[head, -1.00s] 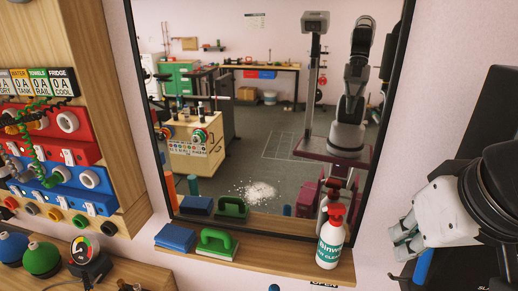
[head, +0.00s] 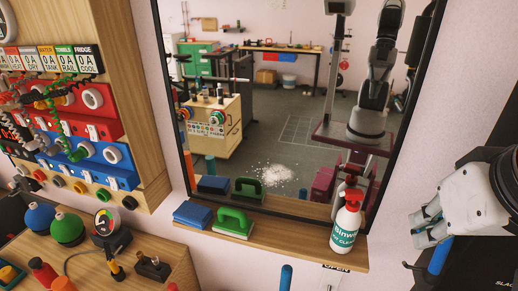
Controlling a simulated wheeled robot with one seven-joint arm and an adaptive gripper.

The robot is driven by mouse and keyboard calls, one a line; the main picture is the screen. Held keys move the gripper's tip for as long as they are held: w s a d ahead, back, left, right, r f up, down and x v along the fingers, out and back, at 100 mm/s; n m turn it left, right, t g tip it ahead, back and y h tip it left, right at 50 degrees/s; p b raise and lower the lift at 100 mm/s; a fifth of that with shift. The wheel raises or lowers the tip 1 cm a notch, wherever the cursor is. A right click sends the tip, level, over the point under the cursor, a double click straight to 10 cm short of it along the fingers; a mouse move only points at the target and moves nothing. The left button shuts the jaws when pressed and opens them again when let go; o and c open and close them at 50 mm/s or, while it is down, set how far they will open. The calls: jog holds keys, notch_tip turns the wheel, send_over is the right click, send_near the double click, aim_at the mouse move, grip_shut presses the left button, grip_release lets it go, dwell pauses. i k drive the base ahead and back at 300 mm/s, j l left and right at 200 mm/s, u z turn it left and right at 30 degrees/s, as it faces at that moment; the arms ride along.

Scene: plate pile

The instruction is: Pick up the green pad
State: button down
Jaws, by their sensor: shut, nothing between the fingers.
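The green pad (head: 235,221) is a flat block with a raised green handle and a pale underside. In the head view it sits on the wooden shelf (head: 285,249) below the mirror, just right of a blue block (head: 193,214). My gripper (head: 428,228) is at the right of the head view, well to the right of the green pad and apart from it. It is shut and empty. A bottle on the shelf stands between the two in the picture.
A white spray bottle with a red top (head: 346,222) stands at the shelf's right end. The mirror (head: 285,150) reflects the pads and the room. At left are a socket panel (head: 95,140) and a wooden counter (head: 165,257) with blue and green round objects.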

aim_at(231, 222)
jog(key=j, duration=1.6)
